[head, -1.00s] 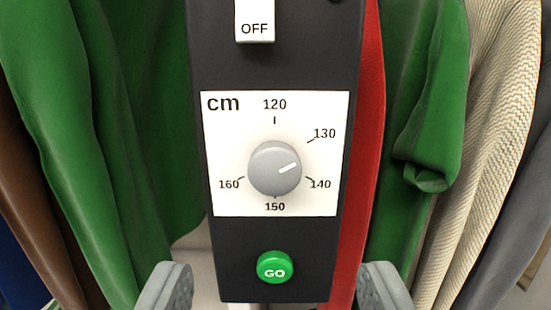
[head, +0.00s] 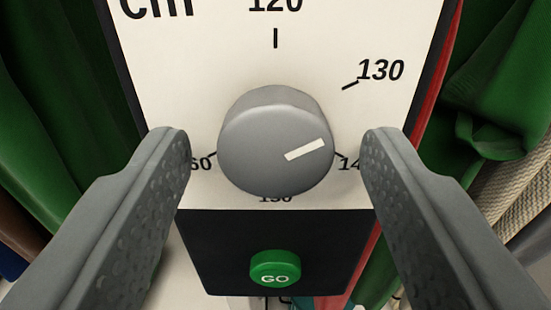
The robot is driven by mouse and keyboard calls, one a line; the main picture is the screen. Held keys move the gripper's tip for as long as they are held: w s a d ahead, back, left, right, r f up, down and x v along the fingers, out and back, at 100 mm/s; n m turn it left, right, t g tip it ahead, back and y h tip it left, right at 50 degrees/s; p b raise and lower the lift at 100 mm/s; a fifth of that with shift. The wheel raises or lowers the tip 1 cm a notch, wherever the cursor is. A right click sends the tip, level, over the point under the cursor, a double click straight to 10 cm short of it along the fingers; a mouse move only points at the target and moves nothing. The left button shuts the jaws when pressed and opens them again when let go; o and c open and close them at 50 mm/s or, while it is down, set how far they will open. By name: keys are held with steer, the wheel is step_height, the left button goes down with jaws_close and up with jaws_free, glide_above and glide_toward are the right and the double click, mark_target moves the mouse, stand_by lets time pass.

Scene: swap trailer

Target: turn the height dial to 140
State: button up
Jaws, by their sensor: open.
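The height dial (head: 265,158) is a round grey knob on a white panel (head: 215,60) marked in cm. Its white pointer line (head: 305,150) points right and slightly up, between the 130 mark (head: 380,70) and the partly hidden 140 mark (head: 347,163). My gripper (head: 275,143) is open, with one finger on each side of the dial. In the picture, gaps show between both fingertips and the knob. The fingers partly cover the 140 and 160 labels, and the knob partly covers 150.
A green GO button (head: 275,270) sits on the black lower part of the housing (head: 220,250), below the dial. Green garments (head: 60,90) hang on the left, with more green cloth (head: 500,80) on the right. A red edge (head: 440,75) runs beside the housing.

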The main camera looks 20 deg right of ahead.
steer(key=shift+c, duration=0.5)
steer(key=c, duration=0.9)
steer(key=shift+m, duration=0.3)
steer(key=m, duration=0.5)
steer(key=shift+m, duration=0.3)
steer(key=m, duration=0.5)
steer(key=shift+m, duration=0.4)
steer(key=o, duration=1)
